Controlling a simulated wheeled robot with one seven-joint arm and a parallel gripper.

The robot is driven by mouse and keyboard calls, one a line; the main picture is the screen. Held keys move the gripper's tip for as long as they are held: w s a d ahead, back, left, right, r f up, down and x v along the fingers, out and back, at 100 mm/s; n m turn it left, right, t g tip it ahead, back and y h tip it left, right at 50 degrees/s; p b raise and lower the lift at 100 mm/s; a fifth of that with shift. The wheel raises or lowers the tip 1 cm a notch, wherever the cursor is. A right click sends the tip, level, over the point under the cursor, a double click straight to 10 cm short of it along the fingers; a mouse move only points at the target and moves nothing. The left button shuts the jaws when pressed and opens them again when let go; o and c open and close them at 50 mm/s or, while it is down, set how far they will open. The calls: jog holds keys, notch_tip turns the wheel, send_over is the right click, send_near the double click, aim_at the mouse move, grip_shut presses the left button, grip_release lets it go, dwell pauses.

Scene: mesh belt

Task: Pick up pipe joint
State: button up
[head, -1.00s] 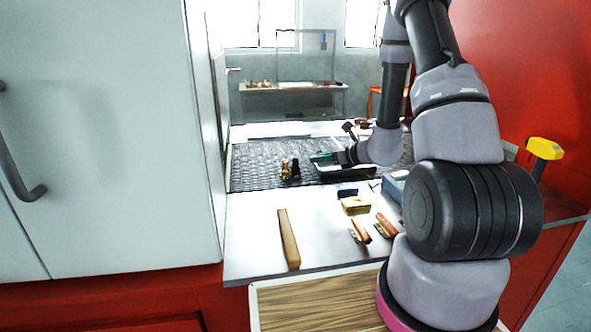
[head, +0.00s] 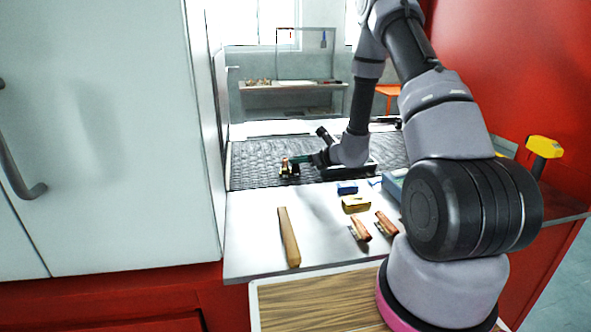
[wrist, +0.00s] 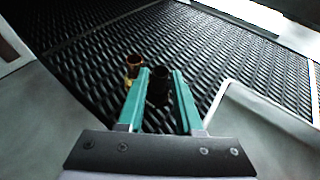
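A pipe joint stands on the dark mesh belt (head: 252,165). Its coppery, open-topped brass part (wrist: 134,66) shows just left of the left finger in the wrist view, and in the head view (head: 284,166). A black, round upright part (wrist: 160,84) stands beside it; I cannot tell whether the two are one piece. My gripper (wrist: 161,74) is open, with green fingers on either side of the black part. The brass part is outside the fingers and partly hidden by the left one. Contact with the fingers cannot be told. In the head view my gripper (head: 298,160) is low over the belt.
On the white table in front lie a wooden bar (head: 289,237), a yellowish block (head: 355,204), a blue block (head: 347,188) and two reddish-brown pieces (head: 360,229). A tall white cabinet (head: 100,140) stands at the left. Belt to the left is clear.

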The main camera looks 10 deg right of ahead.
grip_shut()
